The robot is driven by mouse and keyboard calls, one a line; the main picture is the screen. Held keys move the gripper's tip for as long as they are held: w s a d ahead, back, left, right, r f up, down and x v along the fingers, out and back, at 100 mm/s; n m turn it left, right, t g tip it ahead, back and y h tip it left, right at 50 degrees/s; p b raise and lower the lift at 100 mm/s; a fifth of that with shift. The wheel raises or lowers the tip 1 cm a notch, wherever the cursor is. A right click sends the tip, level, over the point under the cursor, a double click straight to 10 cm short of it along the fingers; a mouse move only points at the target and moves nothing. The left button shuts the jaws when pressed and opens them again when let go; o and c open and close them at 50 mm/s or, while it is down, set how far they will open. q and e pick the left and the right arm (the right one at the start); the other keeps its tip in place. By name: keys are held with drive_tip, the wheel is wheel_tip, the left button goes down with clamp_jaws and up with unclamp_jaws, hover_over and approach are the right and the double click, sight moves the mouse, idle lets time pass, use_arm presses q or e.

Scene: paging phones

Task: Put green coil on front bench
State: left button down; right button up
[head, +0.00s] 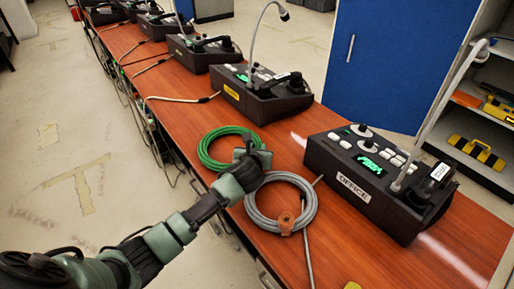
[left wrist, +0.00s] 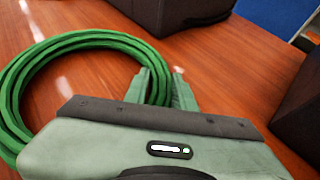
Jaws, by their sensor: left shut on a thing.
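The green coil (head: 205,143) is a ring of green cable on the wooden bench (head: 330,232), left of a grey coil. My left gripper (head: 252,152) reaches in from the left and is at the right side of the green coil. In the left wrist view the green coil (left wrist: 45,62) fills the left, and the left gripper's fingers (left wrist: 162,88) are closed on its right edge. Whether the coil is lifted off the bench is hard to tell. My right gripper is in neither view.
A grey coil (head: 258,219) with an orange tie lies close to the left gripper. A paging phone marked OFFICE (head: 372,182) stands right of it, and another phone (head: 258,92) stands behind. More phones line the bench toward the back. A blue cabinet door (head: 395,60) stands beyond the bench.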

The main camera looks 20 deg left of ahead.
use_arm(q)
drive_tip(key=c, duration=1.2)
unclamp_jaws()
drive_tip(key=shift+o, duration=0.2)
drive_tip(key=shift+s+r, duration=0.15)
drive_tip(key=shift+r, duration=0.05)
drive_tip(key=p+v, duration=0.1)
drive_tip(key=v, duration=1)
drive_tip(key=shift+s+d+r, duration=0.1)
drive_tip(key=shift+s+r, duration=0.05)
drive_tip(key=shift+s, duration=0.15)
